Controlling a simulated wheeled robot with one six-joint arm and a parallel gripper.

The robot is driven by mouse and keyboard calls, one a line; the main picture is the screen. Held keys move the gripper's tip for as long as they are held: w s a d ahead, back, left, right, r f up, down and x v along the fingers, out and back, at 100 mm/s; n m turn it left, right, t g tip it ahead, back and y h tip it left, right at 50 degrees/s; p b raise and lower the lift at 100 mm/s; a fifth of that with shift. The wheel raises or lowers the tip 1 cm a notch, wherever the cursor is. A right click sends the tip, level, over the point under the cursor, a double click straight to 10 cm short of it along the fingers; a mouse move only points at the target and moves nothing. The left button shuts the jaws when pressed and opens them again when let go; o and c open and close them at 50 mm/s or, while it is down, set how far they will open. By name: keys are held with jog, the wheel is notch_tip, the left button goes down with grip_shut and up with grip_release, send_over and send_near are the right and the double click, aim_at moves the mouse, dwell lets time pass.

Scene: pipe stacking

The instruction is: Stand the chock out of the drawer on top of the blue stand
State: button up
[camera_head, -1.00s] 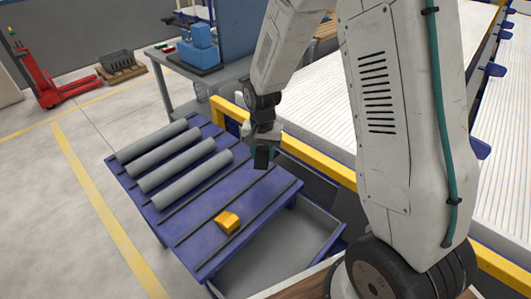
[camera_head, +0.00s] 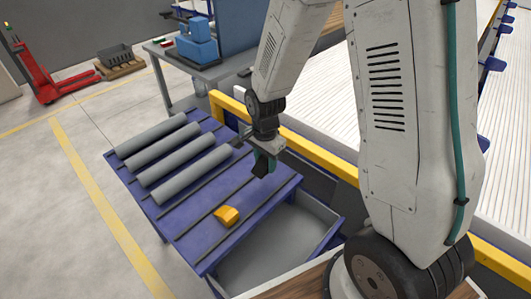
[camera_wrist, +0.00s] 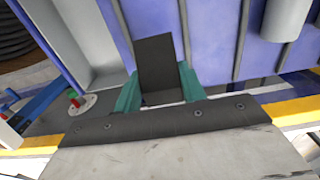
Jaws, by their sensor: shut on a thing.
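My gripper (camera_head: 264,160) is shut on a dark grey chock (camera_wrist: 155,60), which stands up between the teal fingers in the wrist view. In the head view the chock is small and dark, hanging at the far right part of the blue stand (camera_head: 190,242). It appears above the stand's top; whether it touches cannot be told. A yellow-orange chock (camera_head: 227,216) lies on the stand top nearer the camera. The grey drawer (camera_head: 275,252) is pulled out on the stand's right side and looks empty where visible. It also shows at the upper left of the wrist view (camera_wrist: 82,38).
The stand top between the pipes and yellow chock is clear. A workbench (camera_head: 215,72) stands at the back.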

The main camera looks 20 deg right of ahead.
jog(key=shift+f, duration=3.05)
jog(key=o, duration=1.1)
jog(key=shift+r, duration=0.1)
